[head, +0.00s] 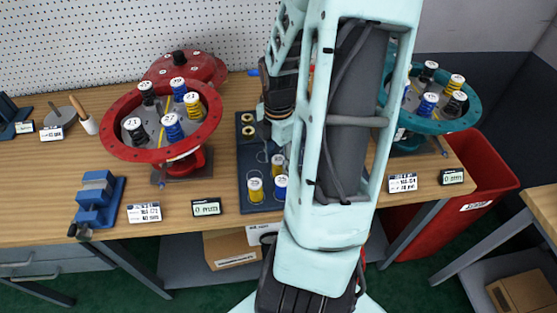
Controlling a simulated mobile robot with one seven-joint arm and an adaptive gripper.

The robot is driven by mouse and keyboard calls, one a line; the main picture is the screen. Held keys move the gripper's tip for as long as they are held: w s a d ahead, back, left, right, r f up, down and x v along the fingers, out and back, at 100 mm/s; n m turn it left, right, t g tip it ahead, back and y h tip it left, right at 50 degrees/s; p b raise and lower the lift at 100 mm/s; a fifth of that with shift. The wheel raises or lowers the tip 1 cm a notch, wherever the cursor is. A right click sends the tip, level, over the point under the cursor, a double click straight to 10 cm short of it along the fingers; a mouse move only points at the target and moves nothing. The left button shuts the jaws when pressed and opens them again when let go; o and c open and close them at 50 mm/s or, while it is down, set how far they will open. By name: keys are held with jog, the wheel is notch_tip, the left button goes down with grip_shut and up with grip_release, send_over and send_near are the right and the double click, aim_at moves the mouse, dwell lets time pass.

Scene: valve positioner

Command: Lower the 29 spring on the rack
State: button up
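A dark blue rack (243,158) lies on the wooden bench, its right side hidden behind my arm. The numbers on the tops are too small to read surely, so I cannot tell which spring is 29. My arm crosses the view in front of the rack, and a dark wrist part hangs over the rack's back right. My gripper's fingers are hidden, and so is anything they may hold.
A red round fixture (110,143) with several capped springs stands left of the rack. A teal fixture (470,116) with springs stands to the right. A blue vise (97,200) and small displays (206,207) line the front edge. A red bin (490,165) stands right of the bench.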

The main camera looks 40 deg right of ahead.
jog(key=shift+r, duration=0.1)
notch_tip(320, 180, up, 12)
dwell(0.6)
dwell(0.4)
